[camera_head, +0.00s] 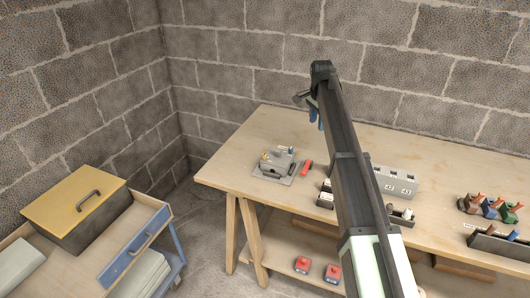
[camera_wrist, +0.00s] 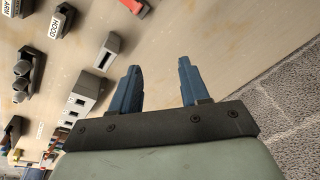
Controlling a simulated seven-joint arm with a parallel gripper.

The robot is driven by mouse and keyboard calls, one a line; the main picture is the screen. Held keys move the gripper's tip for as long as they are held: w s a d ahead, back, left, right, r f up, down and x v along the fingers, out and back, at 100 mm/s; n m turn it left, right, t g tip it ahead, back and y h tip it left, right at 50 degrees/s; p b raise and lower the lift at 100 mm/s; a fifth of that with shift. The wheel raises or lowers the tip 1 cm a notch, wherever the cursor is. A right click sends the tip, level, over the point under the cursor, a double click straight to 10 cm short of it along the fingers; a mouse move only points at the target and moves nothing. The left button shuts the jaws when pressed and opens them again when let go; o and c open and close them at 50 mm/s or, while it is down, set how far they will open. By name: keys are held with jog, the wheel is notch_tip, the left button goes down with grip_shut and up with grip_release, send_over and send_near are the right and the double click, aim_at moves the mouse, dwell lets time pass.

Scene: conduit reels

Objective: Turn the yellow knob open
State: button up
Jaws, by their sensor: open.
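A grey device (camera_head: 277,163) sits on a flat plate near the left end of the workbench in the head view. A tiny yellowish part (camera_head: 264,156) shows on its left side; it may be the yellow knob, but it is too small to tell its shape or setting. My gripper (camera_wrist: 159,65) is open and empty, its two blue fingers apart above the bench in the wrist view. In the head view my gripper (camera_head: 317,112) is raised, to the right of the device and apart from it. No yellow knob can be made out in the wrist view.
A red item (camera_head: 307,168) lies right of the device. Grey numbered blocks (camera_head: 396,181) and coloured tools in a holder (camera_head: 490,207) stand farther right. The wooden workbench (camera_head: 228,170) meets a block wall. A yellow-lidded box (camera_head: 72,205) sits on a cart at left.

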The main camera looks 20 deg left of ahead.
aim_at(264, 154)
jog(key=s+a+r+n+g, duration=0.2)
jog(key=s+a+r+n, duration=0.1)
jog(key=s+a, duration=1.1)
jog(key=f, duration=0.4)
jog(key=w+a+f, duration=0.1)
jog(key=f, duration=0.4)
jog(key=w+a+f, duration=0.1)
jog(key=f, duration=0.4)
jog(key=shift+a, duration=0.15)
jog(key=shift+c, duration=0.3)
grip_shut()
